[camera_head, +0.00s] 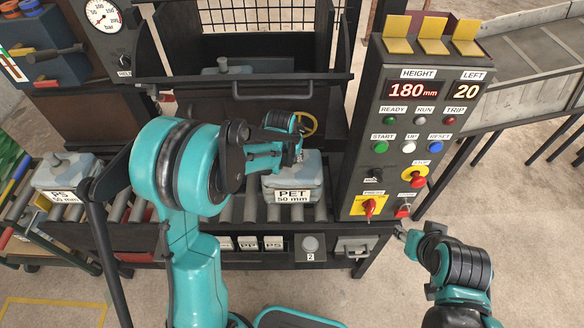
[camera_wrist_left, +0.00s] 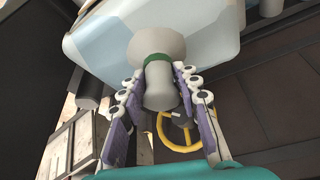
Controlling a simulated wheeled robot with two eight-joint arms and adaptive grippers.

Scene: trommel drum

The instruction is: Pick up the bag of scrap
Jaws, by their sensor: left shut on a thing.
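A grey-blue bag of scrap labelled PET 50 mm (camera_head: 292,182) is at the roller conveyor below the machine's opening. Its neck hides behind my left gripper (camera_head: 298,150) in the head view. In the left wrist view the bag (camera_wrist_left: 215,30) fills the top, and its knobbed neck with a green band (camera_wrist_left: 160,82) sits between the finger pads of my left gripper (camera_wrist_left: 163,110), which is shut on it. I cannot tell whether the bag touches the rollers. My right gripper (camera_head: 400,232) is at the lower right, away from the bag; its fingers are too small to judge.
The control panel (camera_head: 415,110) rises right of the PET bag, reading 180 mm and 20 left. A yellow handwheel (camera_wrist_left: 180,135) is behind the fingers. Open floor lies in front.

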